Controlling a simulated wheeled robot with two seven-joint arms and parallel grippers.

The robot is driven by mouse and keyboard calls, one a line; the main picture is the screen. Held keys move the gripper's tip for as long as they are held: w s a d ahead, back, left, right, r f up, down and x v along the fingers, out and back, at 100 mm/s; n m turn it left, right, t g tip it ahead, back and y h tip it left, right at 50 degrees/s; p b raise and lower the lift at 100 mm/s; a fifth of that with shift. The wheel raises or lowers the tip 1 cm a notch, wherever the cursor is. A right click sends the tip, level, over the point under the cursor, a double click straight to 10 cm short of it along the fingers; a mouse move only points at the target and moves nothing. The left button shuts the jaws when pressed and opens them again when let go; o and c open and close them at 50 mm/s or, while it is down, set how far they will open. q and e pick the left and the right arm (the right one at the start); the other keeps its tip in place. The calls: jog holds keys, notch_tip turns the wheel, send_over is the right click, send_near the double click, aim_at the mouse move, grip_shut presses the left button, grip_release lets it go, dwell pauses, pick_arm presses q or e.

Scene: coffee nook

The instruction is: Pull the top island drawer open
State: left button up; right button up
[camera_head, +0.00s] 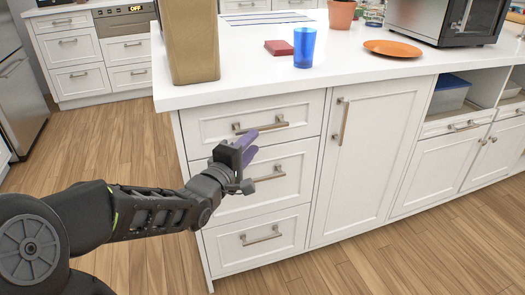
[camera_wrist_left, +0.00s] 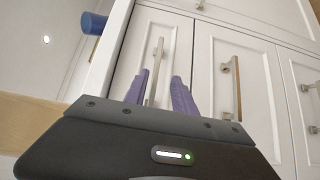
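The top island drawer (camera_head: 215,125) is shut, flush with the white cabinet front under the countertop. Its bar handle (camera_head: 270,126) is horizontal; it also shows in the left wrist view (camera_wrist_left: 154,72). My left gripper (camera_head: 250,147) is open, its purple fingers apart in front of the top drawer's face near the handle's left part. In the left wrist view the handle lies between the two fingers (camera_wrist_left: 160,84). I cannot tell whether either finger touches it. My right gripper is not in view.
Below are the middle drawer handle (camera_head: 268,174) and bottom drawer handle (camera_head: 262,236). A tall cabinet door (camera_head: 370,160) is to the right. A blue cup (camera_head: 304,48), red block (camera_head: 279,47) and orange plate (camera_head: 393,48) stand on the countertop. The wooden floor (camera_head: 140,145) at left is clear.

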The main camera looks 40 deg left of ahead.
aim_at(261, 130)
pick_arm(q)
jog(key=shift+s+a+r, duration=0.15)
jog(key=shift+r, duration=0.15)
jog(key=w, duration=0.2)
jog(key=w+a, duration=0.1)
jog(key=w, duration=0.2)
jog(key=w+b, duration=0.1)
jog(key=w, duration=0.1)
jog(key=shift+w+a, duration=0.15)
jog(key=shift+w, duration=0.2)
jog(key=shift+c, duration=0.4)
grip_shut()
dwell(0.9)
